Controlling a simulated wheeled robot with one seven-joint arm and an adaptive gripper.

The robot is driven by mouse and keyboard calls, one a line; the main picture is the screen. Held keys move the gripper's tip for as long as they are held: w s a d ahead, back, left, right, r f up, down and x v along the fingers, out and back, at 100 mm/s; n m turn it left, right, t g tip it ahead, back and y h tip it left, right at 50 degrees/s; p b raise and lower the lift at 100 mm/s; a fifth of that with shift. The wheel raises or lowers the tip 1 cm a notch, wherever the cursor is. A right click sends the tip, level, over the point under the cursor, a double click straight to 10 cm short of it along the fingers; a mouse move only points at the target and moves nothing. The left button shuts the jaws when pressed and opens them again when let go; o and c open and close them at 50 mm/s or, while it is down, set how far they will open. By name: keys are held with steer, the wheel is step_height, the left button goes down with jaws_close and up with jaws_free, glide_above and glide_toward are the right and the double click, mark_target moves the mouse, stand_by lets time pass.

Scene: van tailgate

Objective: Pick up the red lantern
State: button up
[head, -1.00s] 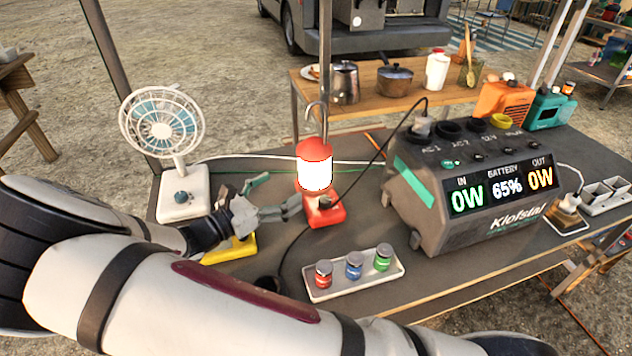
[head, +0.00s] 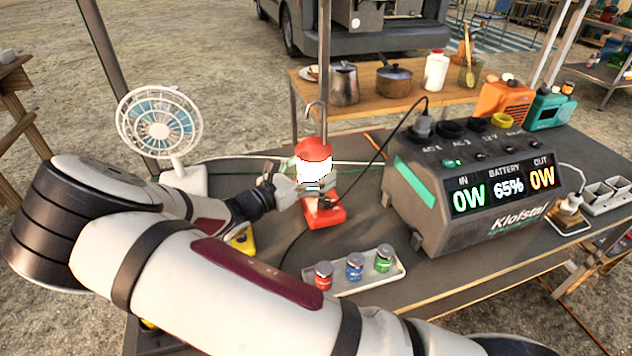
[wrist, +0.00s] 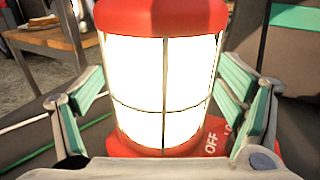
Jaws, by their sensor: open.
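The red lantern (head: 313,150) stands upright on the dark table, with a red cap, a glowing white body and a red base. A hook sticks up from its top. My gripper (head: 305,187) is at the lantern's lower body, coming from the left. In the wrist view the lantern (wrist: 162,85) fills the middle, between the two green-padded fingers of my gripper (wrist: 160,110). The fingers are open, one on each side of it. Gaps show between the pads and the glowing body. The word OFF shows on the red base.
A white fan (head: 160,130) stands left, behind my arm. A tray (head: 398,270) with red, blue and green jars lies in front of the lantern. A large power station (head: 480,185) stands right, with a black cable running toward the lantern base. A thin post rises behind the lantern.

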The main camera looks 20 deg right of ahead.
mark_target(314, 141)
steer(key=c, duration=2)
step_height(314, 141, up, 10)
steer(key=shift+s+f+p, duration=0.15)
steer(key=shift+p, duration=0.9)
steer(key=shift+s+r+p, duration=0.25)
steer(key=shift+p, duration=0.15)
steer(key=shift+s+d+n+t+y+p, duration=0.1)
steer(key=shift+s+n+t+y+p, duration=1.1)
steer(key=shift+s+p, duration=0.55)
steer(key=shift+s+d+n+t+y+p, duration=0.1)
steer(key=shift+s+n+t+y+p, duration=0.95)
steer(key=shift+s+t+y+p, duration=0.65)
steer(key=shift+s+d+n+t+y+p, duration=0.1)
steer(key=shift+s+n+t+y+p, duration=0.8)
steer(key=shift+s+p, duration=0.9)
